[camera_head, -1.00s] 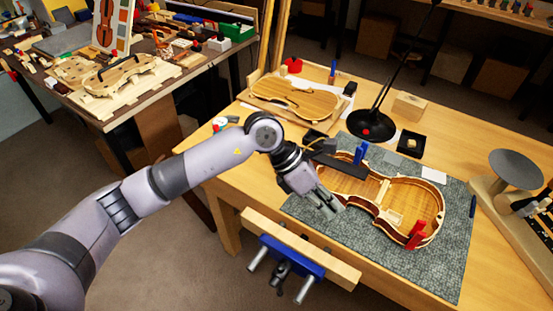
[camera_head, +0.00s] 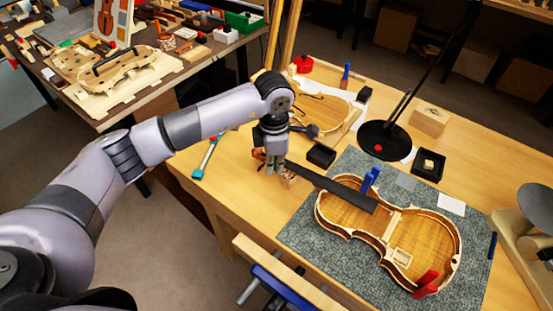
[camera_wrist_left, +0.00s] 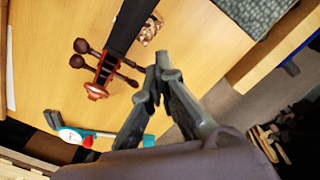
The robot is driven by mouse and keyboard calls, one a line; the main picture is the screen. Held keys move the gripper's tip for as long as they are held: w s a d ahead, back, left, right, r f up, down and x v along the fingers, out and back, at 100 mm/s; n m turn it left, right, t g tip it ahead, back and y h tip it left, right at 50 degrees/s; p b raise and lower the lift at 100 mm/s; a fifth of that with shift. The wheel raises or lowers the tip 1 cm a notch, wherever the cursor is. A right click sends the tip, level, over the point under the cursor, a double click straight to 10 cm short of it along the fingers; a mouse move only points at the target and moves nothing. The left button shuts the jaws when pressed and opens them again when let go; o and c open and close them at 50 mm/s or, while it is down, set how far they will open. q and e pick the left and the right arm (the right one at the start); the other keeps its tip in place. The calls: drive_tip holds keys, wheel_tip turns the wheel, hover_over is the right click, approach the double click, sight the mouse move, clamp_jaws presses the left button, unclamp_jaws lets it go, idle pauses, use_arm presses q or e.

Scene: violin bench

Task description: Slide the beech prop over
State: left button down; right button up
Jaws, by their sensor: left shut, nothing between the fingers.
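A small pale wooden block (camera_head: 289,178), apparently the beech prop, sits on the bench under the violin's dark neck (camera_head: 330,186). It also shows in the left wrist view (camera_wrist_left: 150,31), partly covered by the neck. The open violin body (camera_head: 400,240) lies on a grey mat. The scroll and pegs (camera_wrist_left: 97,88) stick out past the block. My left gripper (camera_head: 275,172) points down beside the block at the scroll end. Its fingers are shut and empty, and in the left wrist view the tips (camera_wrist_left: 163,66) look apart from the block. My right gripper is not in view.
A turquoise tool (camera_head: 206,157) lies on the bench left of the gripper. A black tray (camera_head: 321,156), a lamp base (camera_head: 384,140) and a violin plate (camera_head: 322,110) stand behind. A vise (camera_head: 272,285) is at the front edge.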

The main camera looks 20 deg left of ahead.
use_arm(q)
hover_over(282, 187)
drive_tip(key=s+a, duration=0.1)
drive_tip(key=a, duration=0.1)
wheel_tip(282, 187, down, 5)
drive_tip(key=shift+s+d+r+p, duration=0.1)
drive_tip(key=shift+d+p, duration=0.05)
drive_tip(key=shift+p, duration=0.25)
wheel_tip(282, 187, down, 2)
drive_tip(key=shift+f, duration=0.25)
drive_tip(key=shift+d, duration=0.1)
drive_tip(key=shift+w+d+f+b, duration=0.15)
drive_tip(key=shift+w+d+b, duration=0.3)
drive_tip(key=shift+d+b, duration=0.25)
drive_tip(key=shift+w+d, duration=0.1)
drive_tip(key=shift+d, duration=0.05)
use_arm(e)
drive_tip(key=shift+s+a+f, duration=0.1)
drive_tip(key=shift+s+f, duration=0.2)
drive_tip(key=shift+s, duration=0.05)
use_arm(q)
drive_tip(key=shift+r, duration=0.25)
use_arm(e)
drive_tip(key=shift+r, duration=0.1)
